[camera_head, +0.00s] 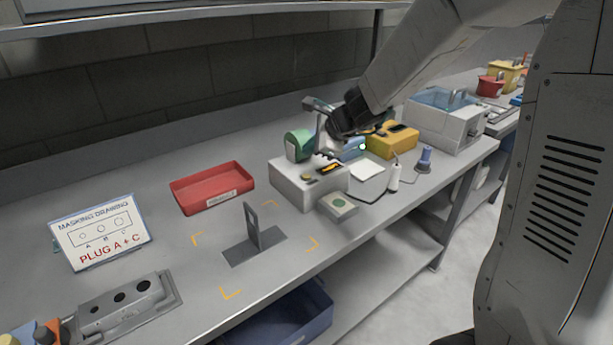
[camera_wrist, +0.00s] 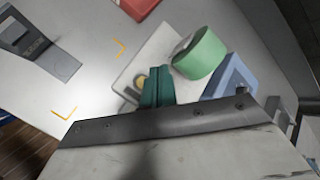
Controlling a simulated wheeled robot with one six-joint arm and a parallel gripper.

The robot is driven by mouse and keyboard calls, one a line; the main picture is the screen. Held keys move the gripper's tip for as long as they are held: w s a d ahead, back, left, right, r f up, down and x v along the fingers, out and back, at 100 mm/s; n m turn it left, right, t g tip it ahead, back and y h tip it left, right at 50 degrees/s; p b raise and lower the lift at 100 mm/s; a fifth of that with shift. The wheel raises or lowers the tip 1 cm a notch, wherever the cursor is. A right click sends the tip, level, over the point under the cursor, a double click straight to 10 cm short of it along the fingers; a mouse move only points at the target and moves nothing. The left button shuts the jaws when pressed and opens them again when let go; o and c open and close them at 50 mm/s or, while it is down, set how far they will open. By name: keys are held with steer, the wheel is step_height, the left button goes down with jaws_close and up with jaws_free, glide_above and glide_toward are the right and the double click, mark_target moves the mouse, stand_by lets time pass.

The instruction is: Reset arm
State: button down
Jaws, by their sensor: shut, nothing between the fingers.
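My arm reaches in from the upper right in the head view, and my gripper (camera_head: 338,128) hangs over the white box (camera_head: 292,183) on the bench. The gripper's fingertips are hard to make out there. In the wrist view the dark green fingers of my gripper (camera_wrist: 156,76) lie side by side, shut and empty. Beyond them is the pale top of the white box, with a yellowish round part partly hidden. A green roll (camera_head: 298,145) stands at the back of the box; it also shows in the wrist view (camera_wrist: 200,54).
A red tray (camera_head: 212,188), a grey upright bracket (camera_head: 252,228) inside yellow corner marks, and a masking drawing sign (camera_head: 101,233) stand left. A yellow case (camera_head: 392,140) and a clear-lidded machine (camera_head: 446,118) stand right. A shelf edge (camera_head: 180,14) runs overhead.

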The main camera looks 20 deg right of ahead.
stand_by(0.3)
steer(key=shift+s+a, duration=0.1)
steer(key=shift+a, duration=0.1)
steer(key=s+a+n+g+y, duration=0.1)
steer(key=s+a+n+g, duration=0.15)
steer(key=s+n, duration=0.45)
steer(key=s+a+n+g, duration=0.1)
steer(key=s+n+g, duration=0.3)
steer(key=s, duration=0.6)
steer(key=s+d+r+n+h, duration=0.2)
steer(key=s+n, duration=0.3)
steer(key=s, duration=0.5)
steer(key=s+d+r+n+h, duration=0.3)
steer(key=s+d+r+n, duration=0.1)
steer(key=s, duration=0.6)
steer(key=shift+d+r+n+h, duration=0.2)
steer(key=shift+n+h, duration=0.1)
steer(key=shift+n, duration=0.2)
